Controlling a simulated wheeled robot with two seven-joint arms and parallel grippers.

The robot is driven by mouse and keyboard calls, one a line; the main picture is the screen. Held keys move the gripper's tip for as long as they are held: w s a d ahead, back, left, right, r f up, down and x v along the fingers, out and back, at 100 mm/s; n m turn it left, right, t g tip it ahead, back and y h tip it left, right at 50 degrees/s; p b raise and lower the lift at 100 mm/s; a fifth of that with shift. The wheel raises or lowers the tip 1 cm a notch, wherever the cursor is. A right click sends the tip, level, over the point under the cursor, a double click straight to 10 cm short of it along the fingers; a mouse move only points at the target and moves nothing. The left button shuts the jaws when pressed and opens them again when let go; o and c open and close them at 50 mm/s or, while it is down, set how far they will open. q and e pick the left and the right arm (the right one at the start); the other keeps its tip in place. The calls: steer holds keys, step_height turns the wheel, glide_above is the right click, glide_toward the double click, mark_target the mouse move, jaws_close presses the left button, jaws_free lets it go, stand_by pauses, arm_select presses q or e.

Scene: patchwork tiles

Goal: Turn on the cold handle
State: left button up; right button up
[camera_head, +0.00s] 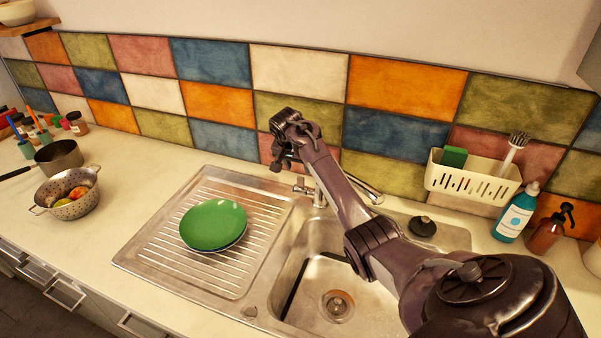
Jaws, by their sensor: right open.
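The steel tap (366,190) stands behind the sink basin, partly hidden by my right arm. A small handle (302,186) shows at its left side, and I cannot read any hot or cold mark on it. My right gripper (278,158) is open and empty, in front of the tiled wall. In the picture it is just above and left of the handle, and appears apart from it. The rest of the tap's body is hidden behind my forearm. My left gripper does not show.
A green plate (213,224) lies on the drainboard (177,256). A white caddy (470,181), a teal bottle (515,212) and a brown spray bottle (546,232) stand right of the sink. A colander (70,195) and a pan (58,157) are far left. A black stopper (422,227) sits behind the basin.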

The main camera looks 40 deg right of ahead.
mark_target(302, 186)
steer(key=p+x, duration=0.1)
steer(key=x, duration=0.2)
steer(key=shift+s, duration=0.1)
steer(key=x, duration=0.3)
steer(key=shift+f, duration=0.25)
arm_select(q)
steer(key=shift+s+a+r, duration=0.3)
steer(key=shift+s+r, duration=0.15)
arm_select(e)
steer(key=shift+d+f, duration=0.2)
steer(key=shift+f, duration=0.2)
